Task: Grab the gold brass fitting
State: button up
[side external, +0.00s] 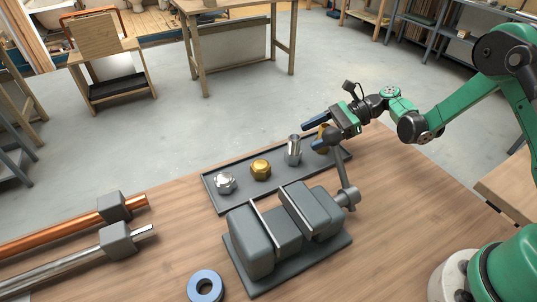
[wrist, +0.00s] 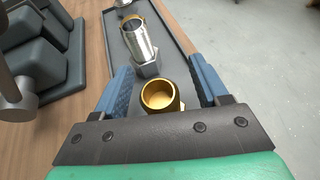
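The gold brass fitting (wrist: 160,96) is a short hollow piece with an open round mouth. In the wrist view it stands between the two blue fingers of my gripper (wrist: 163,82), with a gap on each side. In the side view it (side external: 323,131) is partly hidden by my gripper (side external: 316,132), which is open over the right end of the dark tray (side external: 215,194). A second gold piece, a squat hexagonal nut (side external: 260,170), sits farther left in the tray.
A tall silver fitting (side external: 294,150) stands just beyond the brass fitting, and a silver nut (side external: 225,183) sits at the tray's left end. A grey vise (side external: 270,235) with a handle (side external: 346,175) stands close to the gripper. Pipes (side external: 75,228) lie at left.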

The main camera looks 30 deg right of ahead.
grip_shut()
